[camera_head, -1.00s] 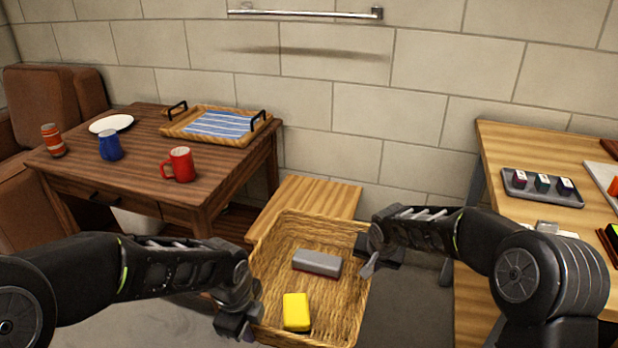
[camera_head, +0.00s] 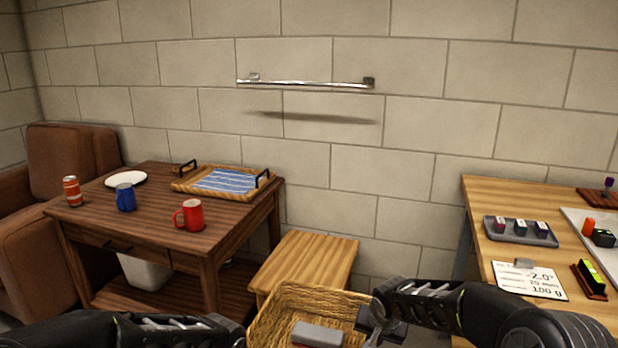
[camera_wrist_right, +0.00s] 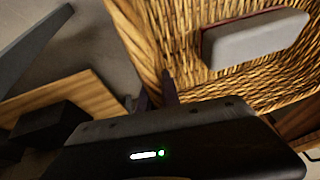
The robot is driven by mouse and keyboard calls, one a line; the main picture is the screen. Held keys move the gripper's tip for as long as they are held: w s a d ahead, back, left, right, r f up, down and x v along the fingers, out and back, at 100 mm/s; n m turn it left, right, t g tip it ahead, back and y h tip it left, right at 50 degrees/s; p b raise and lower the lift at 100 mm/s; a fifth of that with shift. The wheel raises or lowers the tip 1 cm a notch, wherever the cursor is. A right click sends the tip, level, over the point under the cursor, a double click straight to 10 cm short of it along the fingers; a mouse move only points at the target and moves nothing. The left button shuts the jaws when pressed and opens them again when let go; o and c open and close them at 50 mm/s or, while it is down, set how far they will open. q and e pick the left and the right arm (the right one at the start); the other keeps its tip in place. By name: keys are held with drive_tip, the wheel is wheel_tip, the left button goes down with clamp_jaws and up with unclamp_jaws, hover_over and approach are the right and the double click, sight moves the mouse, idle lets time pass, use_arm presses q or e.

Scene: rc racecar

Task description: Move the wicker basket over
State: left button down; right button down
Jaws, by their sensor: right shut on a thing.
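The wicker basket (camera_head: 340,302) is at the bottom centre of the head view, in front of a small wooden stool, and its near part is cut off by the frame edge. A grey block (camera_head: 318,334) lies in it. My right gripper (camera_head: 376,322) is shut on the basket's right rim. In the right wrist view the gripper's fingers (camera_wrist_right: 168,90) meet the rim of the basket (camera_wrist_right: 190,35), and the grey block (camera_wrist_right: 255,38) with a dark red edge lies inside. My left arm enters at the bottom left of the head view; its gripper is below the frame.
The small stool (camera_head: 312,262) stands just behind the basket. A dark wooden table (camera_head: 150,205) at left holds mugs, a can, a plate and a tray. A light wooden desk (camera_head: 480,210) stands at right. A metal bar (camera_head: 310,84) is on the wall.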

use_arm(q)
drive_tip(key=shift+f, duration=0.1)
use_arm(e)
drive_tip(key=shift+f, duration=0.1)
